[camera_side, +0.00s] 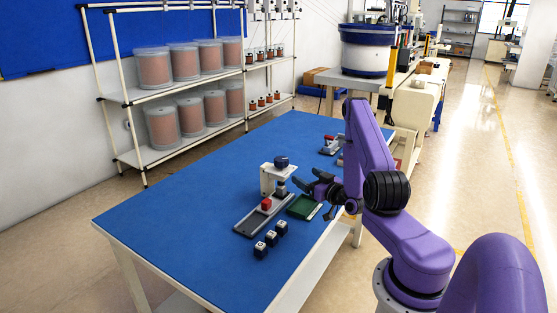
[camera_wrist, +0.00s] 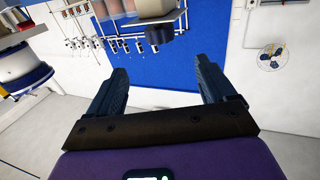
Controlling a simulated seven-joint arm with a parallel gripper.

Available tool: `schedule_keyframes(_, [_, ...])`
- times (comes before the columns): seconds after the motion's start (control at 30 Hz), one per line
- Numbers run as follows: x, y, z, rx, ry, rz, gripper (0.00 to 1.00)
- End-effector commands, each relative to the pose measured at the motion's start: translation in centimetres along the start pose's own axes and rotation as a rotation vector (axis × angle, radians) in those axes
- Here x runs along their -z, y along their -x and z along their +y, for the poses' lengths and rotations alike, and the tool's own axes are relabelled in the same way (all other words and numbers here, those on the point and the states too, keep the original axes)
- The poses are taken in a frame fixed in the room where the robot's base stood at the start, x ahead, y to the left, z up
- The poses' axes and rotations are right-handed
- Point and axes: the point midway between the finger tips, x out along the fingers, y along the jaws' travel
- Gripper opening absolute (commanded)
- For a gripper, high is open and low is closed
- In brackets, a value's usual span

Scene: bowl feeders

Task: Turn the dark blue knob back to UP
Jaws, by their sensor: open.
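A dark shape under a pale block at that view's top edge may be the knob and bracket seen upside down; I cannot tell for certain.
A grey rail with a red block (camera_side: 266,204) lies by the bracket. A green board (camera_side: 303,207) is below my gripper. Small dark cubes (camera_side: 271,238) stand at the front. Another small fixture (camera_side: 330,146) is farther back. The table's left half (camera_side: 190,195) is clear.

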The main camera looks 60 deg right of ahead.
Motion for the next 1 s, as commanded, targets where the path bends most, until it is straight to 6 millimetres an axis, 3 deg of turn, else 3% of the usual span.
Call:
schedule_keyframes(0.33, [0.1,-2.1,-0.1,0.000,-0.002,0.005,0.84])
schedule_keyframes(1.0, [0.2,-14.1,-0.1,0.001,-0.003,0.007,0.84])
